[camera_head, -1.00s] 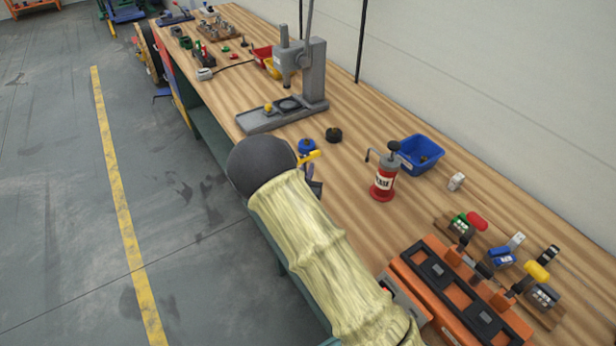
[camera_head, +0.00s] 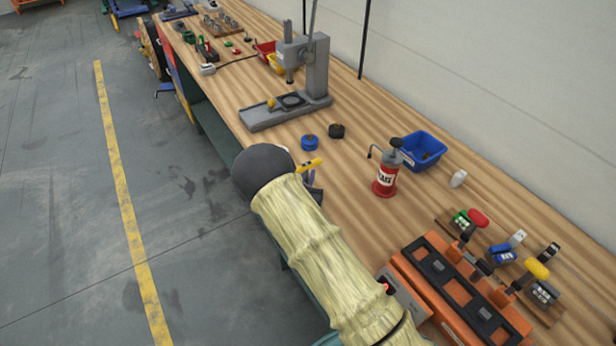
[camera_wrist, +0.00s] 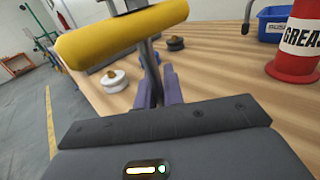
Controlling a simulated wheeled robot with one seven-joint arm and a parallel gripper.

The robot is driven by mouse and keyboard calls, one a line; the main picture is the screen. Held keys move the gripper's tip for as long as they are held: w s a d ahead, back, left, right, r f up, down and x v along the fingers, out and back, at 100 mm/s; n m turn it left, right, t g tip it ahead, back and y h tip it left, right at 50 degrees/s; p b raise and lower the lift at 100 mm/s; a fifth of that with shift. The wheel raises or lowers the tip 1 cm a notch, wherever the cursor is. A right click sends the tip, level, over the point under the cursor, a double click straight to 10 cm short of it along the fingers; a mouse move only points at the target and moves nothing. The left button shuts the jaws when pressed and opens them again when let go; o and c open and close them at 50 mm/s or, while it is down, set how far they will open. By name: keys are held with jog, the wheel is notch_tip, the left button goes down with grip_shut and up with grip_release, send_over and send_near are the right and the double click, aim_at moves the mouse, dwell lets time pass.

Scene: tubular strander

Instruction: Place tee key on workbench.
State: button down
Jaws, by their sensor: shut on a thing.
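The tee key has a yellow crossbar handle (camera_head: 309,165) and a thin grey shank. In the wrist view its handle (camera_wrist: 122,33) lies across the upper left and the shank runs down between the fingers. My gripper (camera_head: 313,180) is shut on the tee key, with the fingers around the shank in the wrist view (camera_wrist: 158,86). It is over the front part of the wooden workbench (camera_head: 365,228). My arm hides part of the gripper in the head view. The key's lower tip is hidden, so I cannot tell if it touches the bench.
A blue round piece (camera_head: 309,143) and a black one (camera_head: 336,131) lie just beyond the gripper. A red grease can (camera_head: 385,181) and blue bin (camera_head: 422,151) stand to the right. A grey press (camera_head: 300,85) stands behind. An orange rack (camera_head: 455,290) is at the front right.

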jog(key=c, duration=1.5)
grip_release()
jog(key=shift+f, duration=0.1)
jog(key=s+a+b, duration=0.2)
jog(key=s, duration=0.9)
jog(key=shift+s+a, duration=0.15)
jog(key=shift+s, duration=0.2)
